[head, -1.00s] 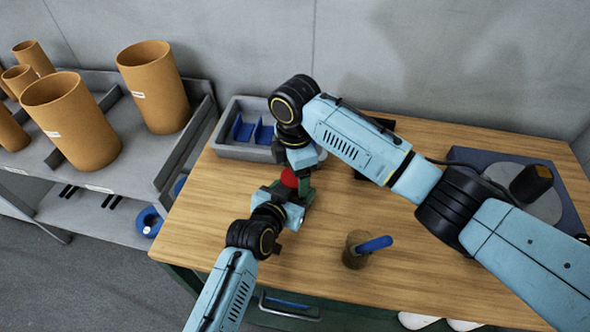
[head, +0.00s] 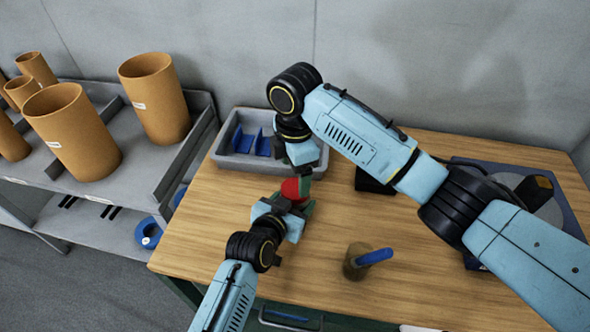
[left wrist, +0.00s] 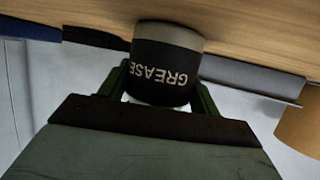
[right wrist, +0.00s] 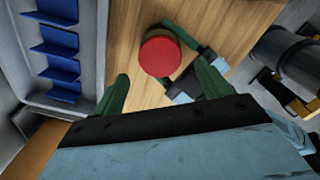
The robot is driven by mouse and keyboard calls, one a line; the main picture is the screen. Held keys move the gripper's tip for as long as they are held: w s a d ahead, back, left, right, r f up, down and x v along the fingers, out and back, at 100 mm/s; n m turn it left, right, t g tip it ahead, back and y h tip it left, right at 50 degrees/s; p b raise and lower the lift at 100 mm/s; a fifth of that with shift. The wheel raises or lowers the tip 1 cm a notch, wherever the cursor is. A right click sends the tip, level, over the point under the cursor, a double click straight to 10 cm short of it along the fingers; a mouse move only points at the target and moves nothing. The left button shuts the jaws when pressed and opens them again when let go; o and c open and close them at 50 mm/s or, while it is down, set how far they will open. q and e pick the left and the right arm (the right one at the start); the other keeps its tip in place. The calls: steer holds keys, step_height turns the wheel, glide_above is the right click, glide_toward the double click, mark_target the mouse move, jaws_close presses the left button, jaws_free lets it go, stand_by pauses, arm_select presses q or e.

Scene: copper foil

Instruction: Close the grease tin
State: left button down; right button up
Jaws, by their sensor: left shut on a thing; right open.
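The grease tin (left wrist: 166,62), dark with a GREASE label, stands on the table; the left wrist view shows it upside down. My left gripper (head: 289,207) is shut on its side. A red round top (right wrist: 160,55) shows at the tin, also in the head view (head: 291,188). It looks like a lid, but I cannot tell how firmly it sits. My right gripper (right wrist: 162,82) is open and empty above the red top, its fingers apart from it. In the head view its fingers (head: 305,172) partly overlap the tin.
A grey bin (head: 226,158) with blue dividers stands just behind the tin. A brown pot with a blue handle (head: 356,262) stands to the right front. A black block (head: 372,183) lies behind it. A shelf with orange tubes (head: 72,130) is at left.

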mark_target(295, 188)
steer(key=shift+r+n, duration=1.2)
steer(key=shift+r, duration=0.55)
steer(key=shift+f, duration=4.05)
steer(key=c, duration=1)
steer(key=m, duration=0.3)
steer(key=shift+m, duration=0.3)
